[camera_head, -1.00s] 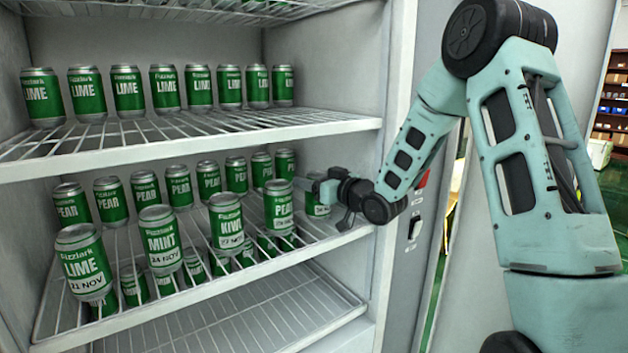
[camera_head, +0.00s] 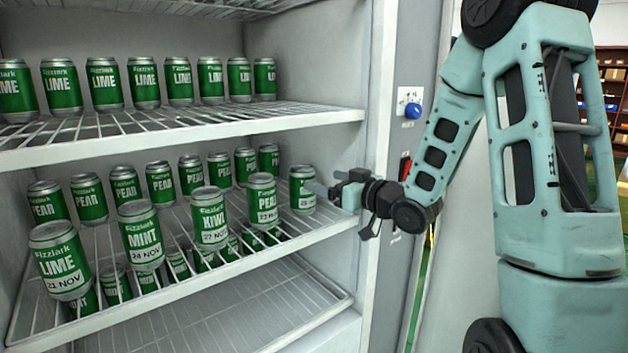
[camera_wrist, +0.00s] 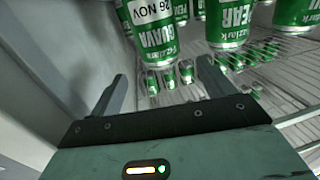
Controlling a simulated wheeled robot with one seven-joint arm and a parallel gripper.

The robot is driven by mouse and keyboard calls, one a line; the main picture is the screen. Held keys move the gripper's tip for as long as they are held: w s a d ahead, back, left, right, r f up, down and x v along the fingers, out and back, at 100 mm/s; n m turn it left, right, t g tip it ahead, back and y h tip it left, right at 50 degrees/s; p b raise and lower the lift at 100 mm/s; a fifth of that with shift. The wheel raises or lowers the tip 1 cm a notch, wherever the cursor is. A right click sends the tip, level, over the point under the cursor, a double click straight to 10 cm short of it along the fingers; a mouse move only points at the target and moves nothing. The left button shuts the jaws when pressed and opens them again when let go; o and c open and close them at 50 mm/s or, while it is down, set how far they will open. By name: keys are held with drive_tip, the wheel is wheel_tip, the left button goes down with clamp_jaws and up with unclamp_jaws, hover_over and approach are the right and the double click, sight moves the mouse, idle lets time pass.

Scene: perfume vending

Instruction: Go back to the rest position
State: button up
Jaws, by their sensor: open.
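My gripper (camera_head: 328,190) is at the right front edge of the middle shelf in the head view, just right of a green can (camera_head: 302,189). In the wrist view, my gripper (camera_wrist: 163,85) has its two fingers spread apart with nothing between them. The can ahead of the fingers reads GUAVA (camera_wrist: 152,35) and stands apart from them.
The middle shelf (camera_head: 335,222) holds a front row of LIME (camera_head: 62,262), MINT (camera_head: 141,236), KIWI (camera_head: 209,219) and PEAR (camera_head: 262,200) cans, with PEAR cans behind. LIME cans line the upper shelf (camera_head: 340,113). The fridge's right wall (camera_head: 378,120) stands close to my arm.

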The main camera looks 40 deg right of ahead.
drive_tip(key=shift+s+d, duration=0.15)
drive_tip(key=shift+s, duration=0.65)
